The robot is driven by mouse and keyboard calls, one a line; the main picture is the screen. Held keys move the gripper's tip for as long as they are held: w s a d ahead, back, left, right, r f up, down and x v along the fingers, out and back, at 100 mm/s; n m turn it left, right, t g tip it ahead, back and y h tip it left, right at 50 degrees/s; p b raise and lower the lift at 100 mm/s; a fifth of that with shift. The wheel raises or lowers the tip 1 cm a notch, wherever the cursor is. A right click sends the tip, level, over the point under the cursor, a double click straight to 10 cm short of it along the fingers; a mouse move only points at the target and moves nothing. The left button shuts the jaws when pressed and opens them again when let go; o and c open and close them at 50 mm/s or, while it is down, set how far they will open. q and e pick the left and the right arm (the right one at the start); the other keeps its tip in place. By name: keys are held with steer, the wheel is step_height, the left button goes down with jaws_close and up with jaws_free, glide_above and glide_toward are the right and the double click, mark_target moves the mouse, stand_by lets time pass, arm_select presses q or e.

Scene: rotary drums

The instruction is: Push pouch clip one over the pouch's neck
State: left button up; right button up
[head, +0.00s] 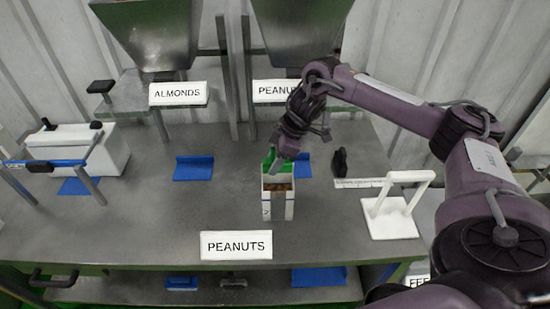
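The pouch (278,205) stands upright near the middle of the grey table, white with brown contents showing near its top. A green piece (268,159), perhaps the pouch clip, is at my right gripper (277,165), just above and behind the pouch's top. The gripper points down over the pouch and partly hides its neck. The frame is too small to tell whether the fingers are closed on the green piece or whether it touches the neck. My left gripper is not in view.
Blue pieces (193,168) lie at the back of the table. A white stand (390,218) is right, a white box-like device (80,148) left. A PEANUTS sign (236,245) is at the front edge. Metal hoppers (160,35) hang behind.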

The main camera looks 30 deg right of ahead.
steer(key=shift+r, duration=0.15)
steer(key=shift+d+r, duration=0.2)
steer(key=shift+r, duration=0.1)
steer(key=b+v, duration=0.2)
steer(key=v, duration=0.2)
steer(key=shift+s+r, duration=0.1)
steer(key=shift+p+v, duration=0.55)
steer(key=shift+v, duration=0.3)
steer(key=shift+s+d+r, duration=0.1)
steer(key=shift+d+r, duration=0.05)
steer(key=shift+r, duration=0.35)
steer(key=shift+f, duration=0.1)
